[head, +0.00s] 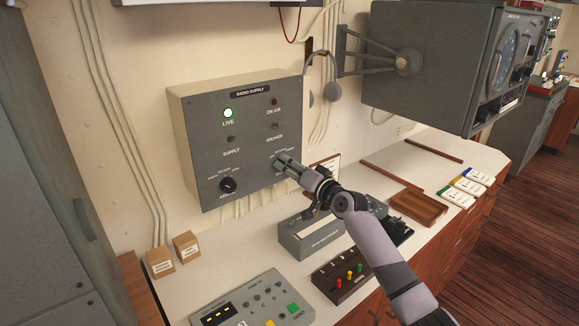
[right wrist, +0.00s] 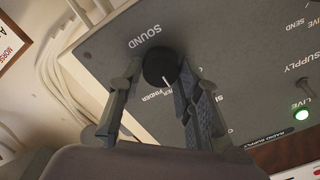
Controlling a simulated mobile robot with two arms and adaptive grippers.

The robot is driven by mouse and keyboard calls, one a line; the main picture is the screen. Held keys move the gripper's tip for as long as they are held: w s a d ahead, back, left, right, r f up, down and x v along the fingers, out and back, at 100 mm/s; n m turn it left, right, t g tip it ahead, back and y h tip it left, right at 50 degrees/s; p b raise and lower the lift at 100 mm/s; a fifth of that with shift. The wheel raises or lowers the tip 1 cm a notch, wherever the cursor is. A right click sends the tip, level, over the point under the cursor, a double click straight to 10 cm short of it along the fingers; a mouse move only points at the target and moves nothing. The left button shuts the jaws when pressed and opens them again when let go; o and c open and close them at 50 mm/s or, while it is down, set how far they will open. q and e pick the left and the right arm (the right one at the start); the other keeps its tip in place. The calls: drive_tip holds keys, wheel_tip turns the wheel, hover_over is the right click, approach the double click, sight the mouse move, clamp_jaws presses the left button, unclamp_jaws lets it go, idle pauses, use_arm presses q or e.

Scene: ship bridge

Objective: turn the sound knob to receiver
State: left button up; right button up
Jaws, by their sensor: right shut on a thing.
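The grey radio supply panel (head: 203,135) is on the wall. My right gripper (head: 284,163) is at its lower right corner and hides the sound knob in the head view. In the right wrist view the black round sound knob (right wrist: 161,66) sits under the word SOUND, between the two fingers of the right gripper (right wrist: 158,88), which is shut on it. A white pointer line shows on the knob, towards the partly covered position labels. I cannot tell exactly which label it meets. My left gripper is out of view.
A second black knob (head: 228,185) is at the panel's lower left. The live lamp (head: 227,113) glows green. The counter below holds a grey box (head: 305,240), a control console (head: 255,305) and small cartons (head: 187,246).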

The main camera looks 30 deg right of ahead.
idle(0.4)
drive_tip(key=o, duration=1.1)
drive_tip(key=s, duration=0.8)
drive_tip(key=s+d, duration=0.1)
drive_tip(key=s, duration=0.3)
